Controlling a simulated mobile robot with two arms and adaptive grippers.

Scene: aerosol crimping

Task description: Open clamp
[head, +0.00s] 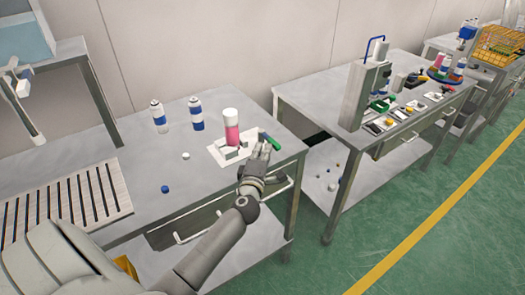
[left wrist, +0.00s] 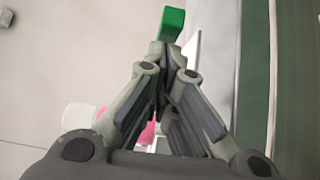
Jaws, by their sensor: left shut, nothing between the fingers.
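The clamp (head: 231,154) stands on a white plate near the right end of the left table. A pink and white can (head: 231,127) stands upright at the clamp's jaws. The clamp's green handle (head: 270,140) sticks out to the right; it also shows in the left wrist view (left wrist: 172,22), just beyond my fingertips. My left gripper (head: 262,152) is shut and empty, close beside the handle. I cannot tell whether it touches the handle. The gripper hides part of the clamp. In the left wrist view, the can (left wrist: 85,116) is partly hidden behind the fingers. My right gripper is not in view.
Two white and blue cans (head: 196,114) stand behind on the same table (head: 140,190). A white cap (head: 186,155) and a blue cap (head: 165,189) lie in front of them. A slatted rack (head: 65,205) is at left. A second table with a press (head: 362,95) stands right, across a gap.

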